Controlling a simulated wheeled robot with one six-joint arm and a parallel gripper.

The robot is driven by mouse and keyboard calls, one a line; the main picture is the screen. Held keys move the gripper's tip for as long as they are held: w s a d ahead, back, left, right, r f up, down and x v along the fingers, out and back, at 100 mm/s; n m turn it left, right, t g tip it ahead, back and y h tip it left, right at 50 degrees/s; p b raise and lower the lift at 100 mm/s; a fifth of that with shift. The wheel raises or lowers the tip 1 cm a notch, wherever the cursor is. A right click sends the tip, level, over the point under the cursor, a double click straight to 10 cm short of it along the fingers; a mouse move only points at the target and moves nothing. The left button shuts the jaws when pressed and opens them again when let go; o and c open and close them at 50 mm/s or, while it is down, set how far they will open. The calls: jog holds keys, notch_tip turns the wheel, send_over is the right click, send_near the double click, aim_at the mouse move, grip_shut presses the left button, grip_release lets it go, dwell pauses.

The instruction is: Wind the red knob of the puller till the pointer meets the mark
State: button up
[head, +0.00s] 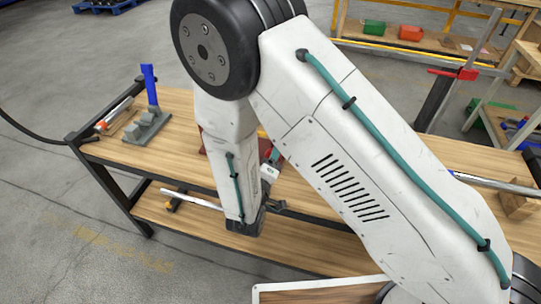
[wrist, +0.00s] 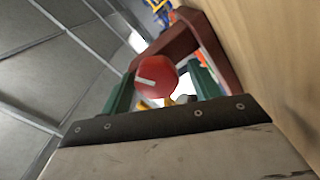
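The red knob (wrist: 157,77), round with a white line across its face, shows in the wrist view in front of the dark red frame (wrist: 194,36) of the puller. My gripper (wrist: 161,72) has its two green fingers apart, one on each side of the knob, with a narrow gap visible on the right. I cannot tell how deep the knob sits between them. A small yellow part (wrist: 170,101) shows just below the knob; I cannot tell whether it is the pointer. The mark is not discernible. In the head view my arm hides most of the puller.
The wooden bench (head: 190,160) carries a grey fixture with a blue handle (head: 149,85) at left. A metal rod (head: 190,198) lies on its lower shelf. Another rod (head: 495,184) and a wooden block (head: 516,206) are at right. Green (head: 374,27) and red (head: 410,33) bins stand behind.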

jog(key=shift+d, duration=0.1)
jog(key=v, duration=0.7)
jog(key=shift+s+r, duration=0.1)
jog(key=shift+s, duration=0.2)
